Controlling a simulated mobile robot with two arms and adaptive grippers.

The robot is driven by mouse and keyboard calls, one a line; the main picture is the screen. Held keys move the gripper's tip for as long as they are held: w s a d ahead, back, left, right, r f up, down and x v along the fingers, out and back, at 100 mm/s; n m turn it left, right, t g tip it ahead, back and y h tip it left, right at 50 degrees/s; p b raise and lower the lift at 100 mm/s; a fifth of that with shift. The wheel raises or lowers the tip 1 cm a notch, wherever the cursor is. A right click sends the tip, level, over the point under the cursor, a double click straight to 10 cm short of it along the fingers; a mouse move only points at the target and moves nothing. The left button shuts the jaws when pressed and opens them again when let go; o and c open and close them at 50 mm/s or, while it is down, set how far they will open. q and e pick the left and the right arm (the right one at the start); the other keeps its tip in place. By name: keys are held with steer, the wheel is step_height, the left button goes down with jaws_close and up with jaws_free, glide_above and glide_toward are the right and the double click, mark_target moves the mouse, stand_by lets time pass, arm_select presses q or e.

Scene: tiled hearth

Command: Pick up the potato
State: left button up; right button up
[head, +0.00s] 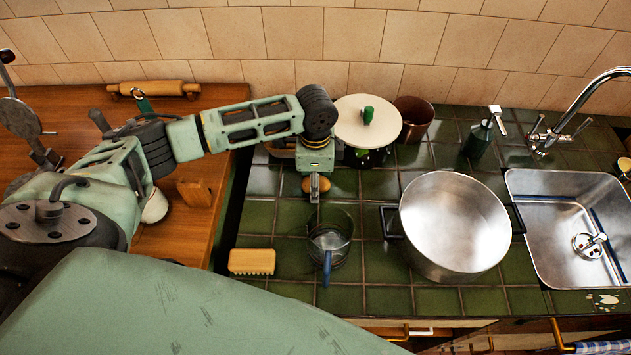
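A small orange-brown rounded thing, which looks like the potato (322,184), shows at the lower end of my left gripper (315,189), over the green tiled counter. One dark finger crosses in front of the potato, and the other finger is hidden. I cannot tell whether the fingers grip it, or whether it touches the tiles. My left arm reaches in from the left with the gripper pointing down. My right gripper is not in view.
A clear jug (329,243) stands just below the gripper, and a brush (252,262) lies lower left. A large steel pot (455,222) and a sink (565,215) are to the right. Behind are a pot with a cream lid (350,128) and a brown canister (414,117).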

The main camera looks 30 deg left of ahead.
arm_select(q)
steer(key=c, duration=1.2)
steer(key=shift+c, duration=0.2)
steer(key=shift+r, duration=0.1)
steer(key=shift+r, duration=0.55)
step_height(320, 180, up, 3)
steer(key=shift+f+b, duration=0.1)
steer(key=shift+b, duration=0.45)
steer(key=w+d+r+p, duration=0.1)
steer(key=d+r+p, duration=0.4)
steer(key=d, duration=0.5)
steer(key=w+d+r+p, duration=0.2)
steer(key=d+r+p, duration=0.1)
steer(key=d+r, duration=0.5)
steer(key=d+f+b, duration=0.1)
steer(key=d+f, duration=0.2)
steer(key=d, duration=1.2)
steer(key=shift+f, duration=0.4)
